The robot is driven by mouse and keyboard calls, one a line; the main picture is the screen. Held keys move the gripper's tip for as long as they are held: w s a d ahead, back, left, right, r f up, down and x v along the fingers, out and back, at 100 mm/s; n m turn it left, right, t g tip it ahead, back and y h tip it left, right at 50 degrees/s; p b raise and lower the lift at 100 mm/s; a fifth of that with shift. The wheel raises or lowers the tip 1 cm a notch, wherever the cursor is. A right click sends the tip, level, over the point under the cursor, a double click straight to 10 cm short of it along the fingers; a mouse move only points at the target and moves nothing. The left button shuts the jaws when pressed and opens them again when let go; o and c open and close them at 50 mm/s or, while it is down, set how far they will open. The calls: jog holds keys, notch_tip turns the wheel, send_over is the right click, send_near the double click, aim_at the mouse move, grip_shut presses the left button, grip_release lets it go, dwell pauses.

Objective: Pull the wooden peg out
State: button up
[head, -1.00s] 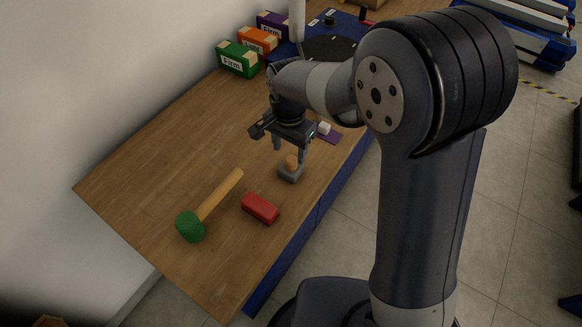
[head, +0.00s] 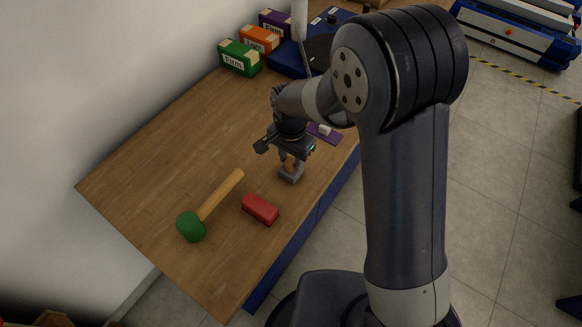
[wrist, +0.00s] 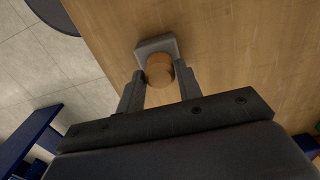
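The wooden peg (head: 290,166) stands upright in a small grey block (head: 291,178) on the table. In the wrist view the round peg top (wrist: 160,70) shows in front of the block (wrist: 157,45). My gripper (head: 291,160) points down over the block, with one finger on each side of the peg. In the wrist view the fingertips of my gripper (wrist: 160,78) sit close against the peg's sides, and it looks shut on the peg. The fingers partly hide the peg in the head view.
A red block (head: 260,209) and a green-headed mallet (head: 191,226) lie nearer on the wooden table (head: 150,165). A purple pad with a white piece (head: 325,132) lies behind my gripper. Labelled boxes (head: 240,58) stand at the back. The table's left part is clear.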

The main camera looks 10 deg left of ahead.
aim_at(291, 160)
grip_shut()
notch_tip(291, 160, up, 10)
jog(key=b, duration=0.1)
dwell(0.6)
dwell(0.6)
